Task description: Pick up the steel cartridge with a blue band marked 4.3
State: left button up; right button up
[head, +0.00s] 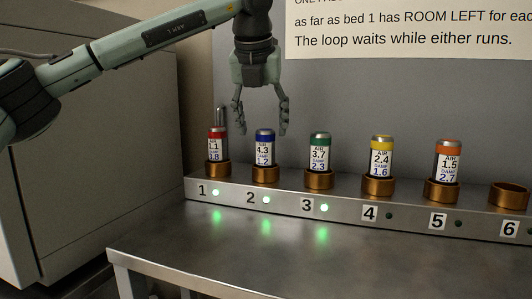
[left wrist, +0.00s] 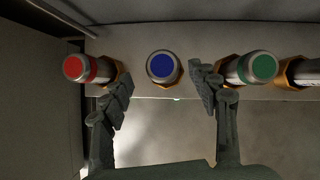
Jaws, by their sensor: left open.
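The steel cartridge with a blue band (head: 265,147) stands upright in a brass socket at position 2, its label reading AIR 4.3 and DAMP 1.2. In the left wrist view its blue top (left wrist: 163,67) shows between the fingertips. My left gripper (head: 262,116) is open and points down just above this cartridge, not touching it in the head view. In the left wrist view the gripper (left wrist: 163,85) has one finger beside the red cartridge (left wrist: 80,69) and the other beside the green cartridge (left wrist: 257,67). My right gripper is not in view.
The red cartridge (head: 217,148) is at 1, green (head: 319,150) at 3, yellow (head: 380,157) at 4 and orange (head: 448,162) at 5. Socket 6 (head: 509,195) is empty. Lights glow green by 1, 2 and 3. The steel table (head: 300,265) in front is clear.

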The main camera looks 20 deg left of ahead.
aim_at(266, 142)
pick_arm(q)
jog(key=x, duration=0.5)
jog(key=shift+s+d, duration=0.15)
jog(key=shift+d, duration=0.1)
grip_shut()
